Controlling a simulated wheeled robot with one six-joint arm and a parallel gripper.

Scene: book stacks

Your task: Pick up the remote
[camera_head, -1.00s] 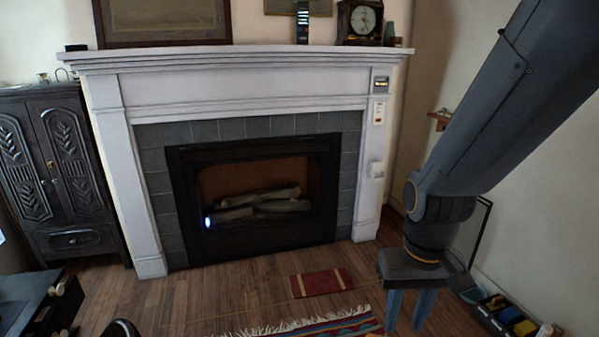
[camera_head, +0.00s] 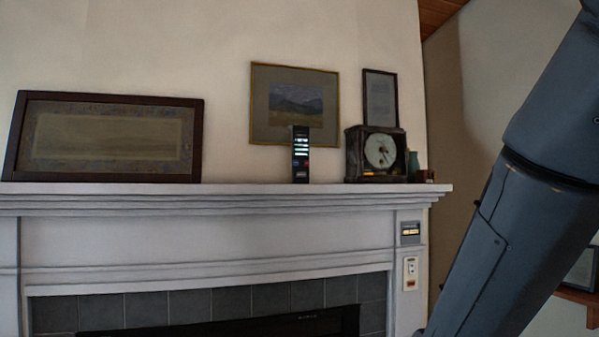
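A slim black upright object (camera_head: 300,153) with light bands on its front stands on the white mantel shelf (camera_head: 225,190). It looks like the remote, but I cannot be sure. It stands in front of the lower right part of a gold-framed landscape picture (camera_head: 294,88). My arm crosses the right side of the view, and its lower end is cut off by the bottom edge. My gripper is out of view, so what its fingers hold is hidden.
A dark mantel clock (camera_head: 377,152) stands right of the black object, with a green vase (camera_head: 413,165) beside it. A wide framed picture (camera_head: 104,138) leans at the left. Bare shelf lies between that picture and the black object. A small framed picture (camera_head: 380,98) is behind the clock.

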